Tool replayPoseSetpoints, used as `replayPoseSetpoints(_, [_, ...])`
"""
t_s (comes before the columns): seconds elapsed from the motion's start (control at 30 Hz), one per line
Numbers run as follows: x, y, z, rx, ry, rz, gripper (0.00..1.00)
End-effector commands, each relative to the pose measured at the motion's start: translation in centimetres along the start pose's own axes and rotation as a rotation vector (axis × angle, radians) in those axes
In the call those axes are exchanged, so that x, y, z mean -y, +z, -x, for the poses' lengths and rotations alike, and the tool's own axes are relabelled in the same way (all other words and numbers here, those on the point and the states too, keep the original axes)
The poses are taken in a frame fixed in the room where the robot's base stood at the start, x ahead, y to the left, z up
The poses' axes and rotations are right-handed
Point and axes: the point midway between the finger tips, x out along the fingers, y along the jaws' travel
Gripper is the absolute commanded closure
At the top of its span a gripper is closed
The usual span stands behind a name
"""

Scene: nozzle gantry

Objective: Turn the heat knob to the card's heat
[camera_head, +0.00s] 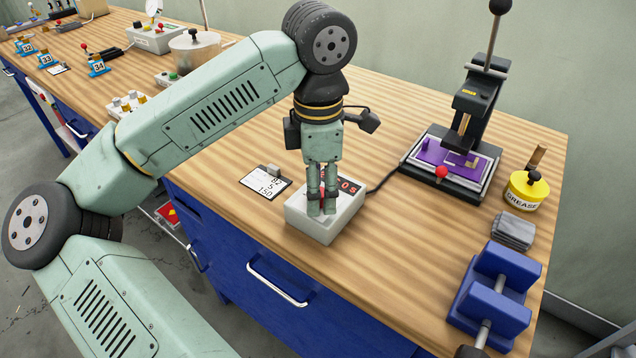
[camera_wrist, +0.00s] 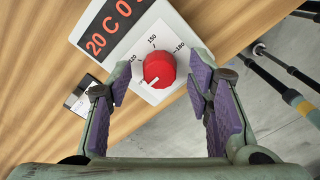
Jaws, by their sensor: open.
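The control box (camera_head: 325,223) is pale, with a dark display. In the wrist view the display (camera_wrist: 112,25) reads "20 C 0 S" in red. The red heat knob (camera_wrist: 159,69) sits on a dial marked 120 (partly hidden), 150 and 180; its white pointer line is at its lower left, away from the 150 mark. The card (camera_head: 267,186) left of the box reads "B2", "5" and "150". My gripper (camera_head: 322,212) points down over the box, open, with its purple-padded fingers (camera_wrist: 161,80) on either side of the knob, apart from it in the wrist view.
A black press with a purple plate (camera_head: 447,158) stands behind right, a cable running towards it from the box. A yellow grease tub (camera_head: 526,190) and a blue vise (camera_head: 495,295) are at the right. The table's front edge is close to the box.

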Motion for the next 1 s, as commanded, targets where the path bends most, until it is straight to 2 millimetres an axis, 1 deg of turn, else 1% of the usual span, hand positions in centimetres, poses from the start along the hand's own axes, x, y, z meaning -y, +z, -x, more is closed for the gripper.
replayPoseSetpoints(0.03, [0.00,0.00,0.01,0.000,0.000,0.000,0.54])
replayPoseSetpoints(0.07, [0.00,0.00,0.02,0.000,0.000,0.000,0.56])
replayPoseSetpoints(0.7, [0.02,0.01,0.04,0.000,-0.001,-0.001,0.99])
replayPoseSetpoints(0.73, [0.02,0.01,0.04,0.000,-0.001,-0.001,1.00])
replayPoseSetpoints(1.0, [0.02,0.01,-0.07,0.000,-0.001,-0.025,1.00])
